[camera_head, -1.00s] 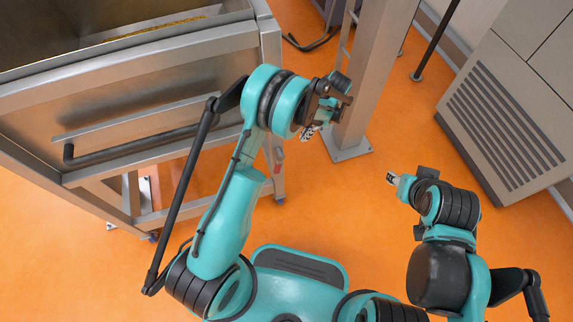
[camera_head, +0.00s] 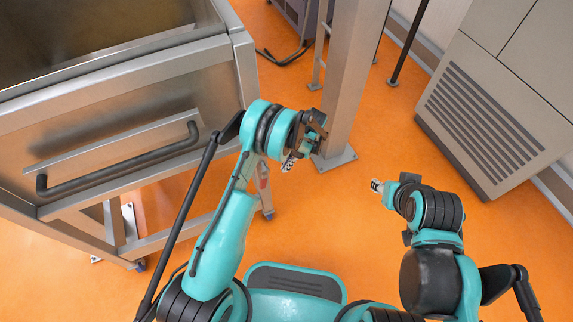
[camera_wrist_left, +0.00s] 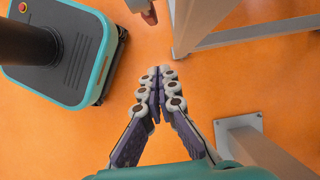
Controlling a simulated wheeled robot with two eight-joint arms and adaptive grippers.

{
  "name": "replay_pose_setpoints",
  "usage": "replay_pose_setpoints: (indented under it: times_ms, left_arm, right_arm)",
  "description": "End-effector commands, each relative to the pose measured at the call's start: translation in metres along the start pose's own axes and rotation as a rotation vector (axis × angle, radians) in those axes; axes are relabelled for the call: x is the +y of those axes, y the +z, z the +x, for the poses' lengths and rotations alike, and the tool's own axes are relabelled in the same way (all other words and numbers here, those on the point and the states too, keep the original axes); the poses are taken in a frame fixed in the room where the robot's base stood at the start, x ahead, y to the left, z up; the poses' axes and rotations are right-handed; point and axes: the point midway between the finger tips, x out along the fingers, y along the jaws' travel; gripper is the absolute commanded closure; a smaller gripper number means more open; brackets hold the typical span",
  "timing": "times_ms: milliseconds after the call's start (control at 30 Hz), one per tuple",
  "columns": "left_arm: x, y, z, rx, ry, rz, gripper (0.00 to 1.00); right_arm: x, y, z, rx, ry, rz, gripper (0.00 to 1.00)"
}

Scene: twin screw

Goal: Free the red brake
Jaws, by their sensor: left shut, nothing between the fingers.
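A small red part, which looks like the brake, shows at the near right leg of the steel cart (camera_head: 263,180) in the head view. In the left wrist view a red-tipped piece (camera_wrist_left: 150,16) shows at the top edge, beyond the fingertips; most of it is cut off. My left gripper (camera_head: 289,162) is shut and empty, to the right of the cart leg and apart from the red part. Its closed fingers show in the left wrist view (camera_wrist_left: 159,78) above the orange floor. My right gripper (camera_head: 376,186) is off to the right over open floor, its fingers too small to read.
The steel cart (camera_head: 105,120) with a black handle (camera_head: 120,160) fills the left. A steel post (camera_head: 350,80) with a floor plate stands just behind my left gripper. A vented grey cabinet (camera_head: 490,120) stands at the right. The orange floor between post and cabinet is clear.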

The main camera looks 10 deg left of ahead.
Motion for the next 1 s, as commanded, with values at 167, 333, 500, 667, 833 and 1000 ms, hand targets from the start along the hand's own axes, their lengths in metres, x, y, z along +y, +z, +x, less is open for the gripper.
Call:
replay_pose_setpoints:
  times_ms: [167, 333, 500, 667, 833, 1000]
  left_arm:
    - [0.0, -0.001, 0.045, 0.0, 0.001, -0.003, 1.0]
    - [0.0, 0.015, 0.061, 0.0, 0.001, -0.003, 1.0]
    - [0.0, 0.033, 0.064, 0.0, 0.0, -0.001, 1.0]
    - [0.0, 0.039, 0.064, 0.0, 0.0, -0.002, 1.0]
    - [0.0, 0.039, 0.064, 0.0, 0.0, -0.001, 1.0]
    - [-0.001, 0.04, 0.064, 0.0, 0.0, -0.002, 1.0]
  right_arm:
    - [0.0, 0.012, 0.016, 0.0, 0.0, 0.0, 0.6]
    - [0.0, 0.018, 0.025, 0.0, 0.0, 0.0, 0.6]
    - [0.0, 0.021, 0.029, 0.0, 0.0, 0.0, 0.6]
    - [0.0, 0.022, 0.03, 0.0, 0.0, 0.0, 0.6]
    - [0.0, 0.021, 0.03, 0.0, 0.0, 0.0, 0.6]
    - [0.0, 0.021, 0.03, 0.0, 0.0, 0.0, 0.6]
